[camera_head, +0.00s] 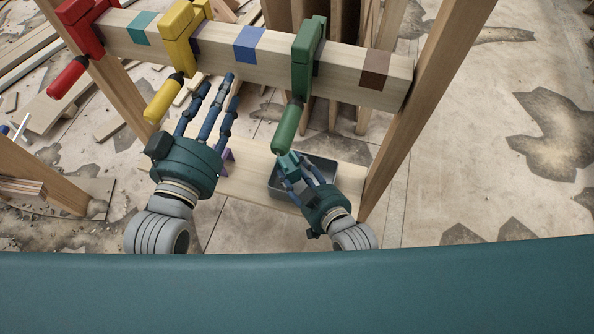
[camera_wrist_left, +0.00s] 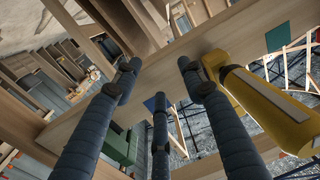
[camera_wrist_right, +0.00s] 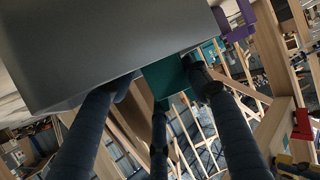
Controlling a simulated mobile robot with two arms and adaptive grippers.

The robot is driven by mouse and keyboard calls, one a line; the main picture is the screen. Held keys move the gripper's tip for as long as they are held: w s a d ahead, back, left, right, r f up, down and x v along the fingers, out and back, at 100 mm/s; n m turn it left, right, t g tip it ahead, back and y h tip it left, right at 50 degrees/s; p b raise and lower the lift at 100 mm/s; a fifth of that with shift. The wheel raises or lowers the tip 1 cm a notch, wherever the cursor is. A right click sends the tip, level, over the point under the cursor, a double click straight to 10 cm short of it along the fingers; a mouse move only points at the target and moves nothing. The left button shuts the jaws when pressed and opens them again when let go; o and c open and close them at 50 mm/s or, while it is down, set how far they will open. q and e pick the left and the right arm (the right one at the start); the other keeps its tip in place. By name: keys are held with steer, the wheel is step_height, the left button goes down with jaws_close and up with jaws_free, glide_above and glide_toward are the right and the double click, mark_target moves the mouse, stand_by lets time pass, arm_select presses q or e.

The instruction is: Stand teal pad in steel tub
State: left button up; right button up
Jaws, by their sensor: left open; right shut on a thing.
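The teal pad (camera_wrist_right: 168,78) is between the fingers of my right gripper (camera_wrist_right: 165,88) in the right wrist view. In the head view a small teal piece (camera_head: 287,160) shows at that gripper's fingertips (camera_head: 289,170), partly hidden. The steel tub (camera_head: 325,167) sits on the lower board, and the right gripper is over its left part; its grey wall (camera_wrist_right: 110,50) fills the upper left of the right wrist view. I cannot tell whether the pad touches the tub. My left gripper (camera_head: 213,98) is open and empty, its fingers spread below the beam beside the yellow clamp (camera_head: 180,40).
A wooden beam (camera_head: 335,78) with coloured patches spans above the lower board (camera_head: 250,170). Red (camera_head: 85,25), yellow and green (camera_head: 308,50) clamps hang on it; the green handle is just above the right gripper. A purple piece (camera_head: 227,155) lies left of the tub.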

mark_target(298, 172)
arm_select(q)
steer(key=shift+r, duration=0.2)
arm_select(e)
steer(key=shift+f, duration=0.25)
arm_select(q)
steer(key=shift+r, duration=0.55)
arm_select(e)
steer(key=shift+f, duration=0.35)
steer(key=o, duration=0.9)
steer(key=shift+c, duration=0.2)
steer(key=shift+s+f, duration=0.1)
steer(key=shift+f, duration=0.05)
steer(key=s+r, duration=0.1)
steer(key=s+d+r+p, duration=0.2)
steer(key=s, duration=0.1)
steer(key=shift+r, duration=0.2)
arm_select(q)
steer(key=s+a+f+g+y+p, duration=0.1)
steer(key=s+a+f+g, duration=0.1)
steer(key=s+f+g, duration=0.3)
steer(key=s+a+f+g+y, duration=0.1)
steer(key=s+a+f+g, duration=0.2)
steer(key=f, duration=1)
steer(key=s+g, duration=0.2)
steer(key=s, duration=0.1)
steer(key=shift+f+n+y+p, duration=0.3)
steer(key=shift+f+y+p, duration=0.1)
arm_select(e)
steer(key=v, duration=0.7)
